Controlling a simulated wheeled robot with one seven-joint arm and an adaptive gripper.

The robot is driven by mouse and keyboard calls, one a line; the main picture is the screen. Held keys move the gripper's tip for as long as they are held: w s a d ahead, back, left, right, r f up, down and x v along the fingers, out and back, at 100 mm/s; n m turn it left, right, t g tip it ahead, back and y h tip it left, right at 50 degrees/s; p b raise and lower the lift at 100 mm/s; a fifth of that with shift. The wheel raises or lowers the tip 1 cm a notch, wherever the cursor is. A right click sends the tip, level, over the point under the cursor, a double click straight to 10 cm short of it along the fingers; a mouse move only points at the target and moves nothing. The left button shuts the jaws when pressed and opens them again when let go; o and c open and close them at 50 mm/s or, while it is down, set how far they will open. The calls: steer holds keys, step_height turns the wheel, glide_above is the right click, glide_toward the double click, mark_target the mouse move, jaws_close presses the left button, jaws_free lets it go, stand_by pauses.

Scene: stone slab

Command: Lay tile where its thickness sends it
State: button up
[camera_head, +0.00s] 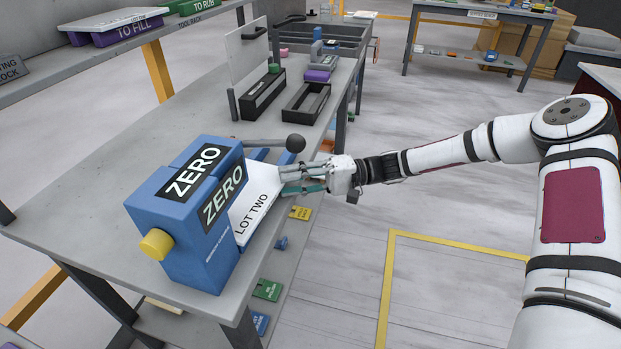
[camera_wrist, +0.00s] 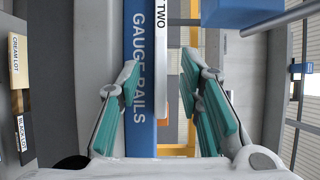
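A white slab marked LOT TWO (camera_head: 257,200) lies beside the blue block marked ZERO (camera_head: 180,228), which has a yellow knob (camera_head: 157,243). My gripper (camera_head: 303,178) is at the slab's far right end, over the bench edge. In the wrist view its two teal-padded fingers (camera_wrist: 167,105) stand wide apart. Between them show a blue bar marked GAUGE RAILS (camera_wrist: 140,75) and a narrow white strip (camera_wrist: 189,65) reading TWO. I see no grip on the strip. Whether the fingers touch anything is not clear.
A dark lever with a round knob (camera_head: 295,142) stands just behind my gripper. Black trays (camera_head: 306,103) are farther back on the grey bench (camera_head: 110,180). Coloured labels, including a green one (camera_head: 267,290), show below the bench edge. Floor to the right is open.

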steer(key=shift+s+a, duration=0.1)
steer(key=shift+a, duration=0.4)
jaws_close()
steer(key=shift+w+d+r+b, duration=0.1)
steer(key=shift+w+d+b, duration=0.65)
steer(key=shift+w+b, duration=1.05)
steer(key=shift+w+d+b, duration=0.75)
steer(key=shift+w+b, duration=0.6)
steer(key=shift+w, duration=0.95)
steer(key=shift+w+d+r+b, duration=0.1)
steer(key=shift+w+d+b, duration=0.65)
steer(key=shift+w+b, duration=1.05)
steer(key=shift+w, duration=0.25)
jaws_free()
